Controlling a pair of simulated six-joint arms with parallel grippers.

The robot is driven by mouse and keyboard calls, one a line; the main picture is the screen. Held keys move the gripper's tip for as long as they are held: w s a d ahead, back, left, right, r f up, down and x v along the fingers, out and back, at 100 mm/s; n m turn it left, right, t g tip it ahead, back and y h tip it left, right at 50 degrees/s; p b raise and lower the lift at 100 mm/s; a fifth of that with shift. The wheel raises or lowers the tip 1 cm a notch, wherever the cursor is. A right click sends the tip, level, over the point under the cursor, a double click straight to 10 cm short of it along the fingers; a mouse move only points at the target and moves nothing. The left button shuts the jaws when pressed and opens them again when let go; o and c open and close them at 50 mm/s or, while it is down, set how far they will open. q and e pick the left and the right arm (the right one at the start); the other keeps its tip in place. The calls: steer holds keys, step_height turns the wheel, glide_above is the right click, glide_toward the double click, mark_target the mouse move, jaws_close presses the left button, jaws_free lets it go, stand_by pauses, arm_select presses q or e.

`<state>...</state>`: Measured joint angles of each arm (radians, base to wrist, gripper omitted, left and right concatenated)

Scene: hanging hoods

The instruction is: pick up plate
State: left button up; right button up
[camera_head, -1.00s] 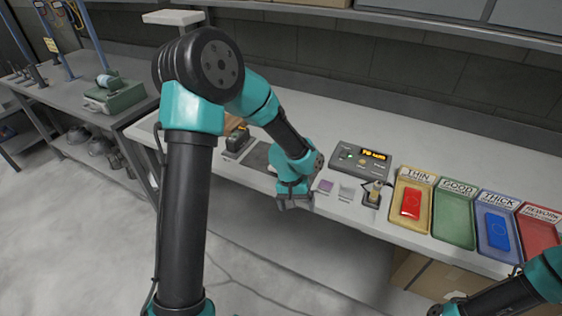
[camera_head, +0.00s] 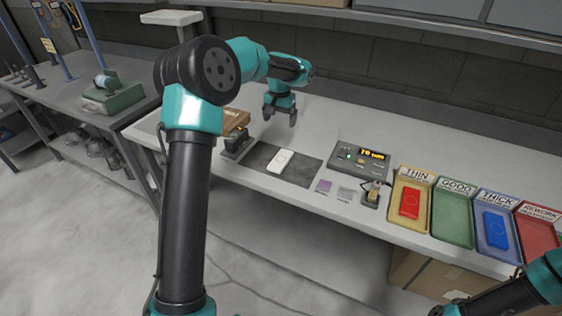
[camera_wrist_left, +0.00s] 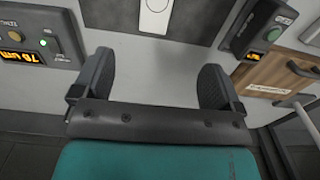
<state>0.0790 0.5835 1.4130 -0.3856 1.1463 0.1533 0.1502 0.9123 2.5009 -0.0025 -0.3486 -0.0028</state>
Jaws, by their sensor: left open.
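A white plate (camera_head: 280,160) lies flat on a dark grey mat (camera_head: 305,172) on the bench, left of the gauge box. Its lower part also shows at the top of the left wrist view (camera_wrist_left: 154,14). My left gripper (camera_head: 279,117) hangs above the bench behind the plate, apart from it, with its jaws open and empty. Its two fingers show wide apart in the left wrist view (camera_wrist_left: 155,85). A dark part of my right arm shows at the lower right of the head view, but its fingertips are not clearly seen.
A gauge box (camera_head: 362,157) with a lit display stands right of the mat. A probe stand (camera_head: 371,194) and small sample squares sit before it. THIN (camera_head: 398,221), GOOD (camera_head: 453,214), THICK (camera_head: 486,244) and REWORK (camera_head: 540,239) trays line the right. A small device (camera_head: 237,143) stands left.

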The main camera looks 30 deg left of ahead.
arm_select(q)
glide_above(281, 159)
steer(key=f, duration=1.2)
steer(key=shift+w+a+f, duration=0.15)
steer(key=shift+a, duration=0.1)
steer(key=shift+d+f, duration=0.2)
steer(key=shift+f, duration=2.4)
steer(key=c, duration=1.1)
